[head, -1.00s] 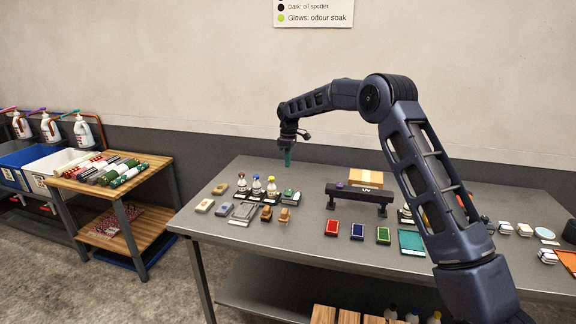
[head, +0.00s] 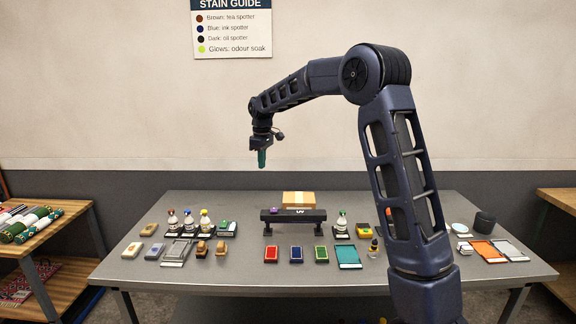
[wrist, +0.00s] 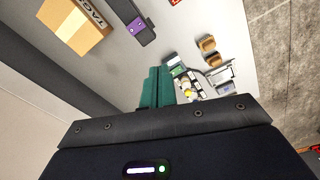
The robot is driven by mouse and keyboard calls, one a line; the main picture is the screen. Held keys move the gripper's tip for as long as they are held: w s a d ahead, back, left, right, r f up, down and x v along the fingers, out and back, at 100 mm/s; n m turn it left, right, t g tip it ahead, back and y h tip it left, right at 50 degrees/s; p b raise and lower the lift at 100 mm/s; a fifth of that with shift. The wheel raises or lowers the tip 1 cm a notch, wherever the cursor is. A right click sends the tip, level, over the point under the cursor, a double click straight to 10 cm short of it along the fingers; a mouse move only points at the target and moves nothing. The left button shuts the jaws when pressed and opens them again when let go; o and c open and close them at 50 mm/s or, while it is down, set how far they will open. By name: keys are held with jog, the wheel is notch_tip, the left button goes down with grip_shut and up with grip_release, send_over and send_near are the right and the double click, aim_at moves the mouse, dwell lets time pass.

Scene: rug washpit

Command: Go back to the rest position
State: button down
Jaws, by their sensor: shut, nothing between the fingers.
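My gripper (head: 262,159) hangs from my raised arm, pointing down, well above the back part of the grey table (head: 214,284). Its green fingers are together, with nothing between them. In the wrist view the closed green fingers (wrist: 155,86) show above the table, near the spray bottles and small blocks in that picture. No object is in contact with the gripper.
A UV lamp bar (head: 293,215) stands mid-table before a cardboard box (head: 298,198). Spotter bottles (head: 188,219), brushes and red, blue and green pads (head: 296,254) lie around it. A shelf with rolled rugs (head: 30,226) stands left, another wooden shelf (head: 562,199) right.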

jog(key=s+d+r+m+t, duration=0.1)
jog(key=s+d+r+m, duration=0.25)
jog(key=s+d, duration=0.65)
jog(key=s+d+r+m+t, duration=0.1)
jog(key=s+d+r+m, duration=0.35)
jog(key=d, duration=0.95)
jog(key=s+d+f+m, duration=0.2)
jog(key=s+d, duration=0.2)
jog(key=s, duration=0.4)
jog(key=s+d+f+m+t, duration=0.1)
jog(key=s+d+f, duration=0.1)
jog(key=s+d, duration=0.3)
jog(key=s+d+f+m+t, duration=0.1)
jog(key=s+d, duration=0.4)
jog(key=s, duration=0.6)
jog(key=shift+d+f+m, duration=0.2)
jog(key=shift+f+m, duration=0.45)
jog(key=shift+m, duration=0.15)
